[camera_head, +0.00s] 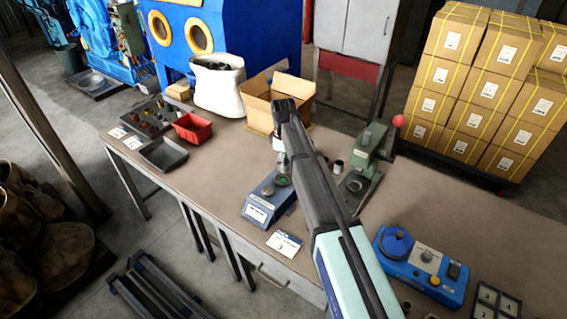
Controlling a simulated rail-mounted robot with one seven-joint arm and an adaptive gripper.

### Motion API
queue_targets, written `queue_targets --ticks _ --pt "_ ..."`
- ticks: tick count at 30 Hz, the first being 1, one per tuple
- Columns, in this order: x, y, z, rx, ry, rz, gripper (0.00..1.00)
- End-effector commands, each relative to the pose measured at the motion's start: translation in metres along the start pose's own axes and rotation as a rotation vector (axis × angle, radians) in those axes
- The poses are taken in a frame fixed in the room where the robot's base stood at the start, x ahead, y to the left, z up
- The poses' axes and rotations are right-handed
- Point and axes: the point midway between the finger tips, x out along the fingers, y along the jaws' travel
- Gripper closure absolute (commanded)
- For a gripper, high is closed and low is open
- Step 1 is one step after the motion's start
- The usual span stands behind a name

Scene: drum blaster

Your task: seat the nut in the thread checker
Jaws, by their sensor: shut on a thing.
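The thread checker (259,211) appears to be the small blue-grey box with a white label on its front, in the middle of the bench. A round green-rimmed part shows on its top, near the back. My gripper (283,168) points down directly over this part, at the end of my arm. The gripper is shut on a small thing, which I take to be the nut. The nut itself is too small and too covered by the fingers to make out. I cannot tell whether it touches the checker.
A green press (364,160) with a red knob stands close on the right. A blue device (420,266) sits at front right. A white card (284,243) lies before the checker. A red bin (193,128), dark tray (164,154), white sack (217,88) and open carton (262,108) stand left and behind.

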Motion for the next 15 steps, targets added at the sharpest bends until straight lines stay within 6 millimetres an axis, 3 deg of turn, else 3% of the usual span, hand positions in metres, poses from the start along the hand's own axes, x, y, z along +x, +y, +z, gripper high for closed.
queue_targets --ticks 8,15 --pt "0.010 0.002 -0.001 -0.019 0.000 0.000 0.97" --pt "0.031 0.002 -0.001 -0.019 0.000 0.000 0.97"
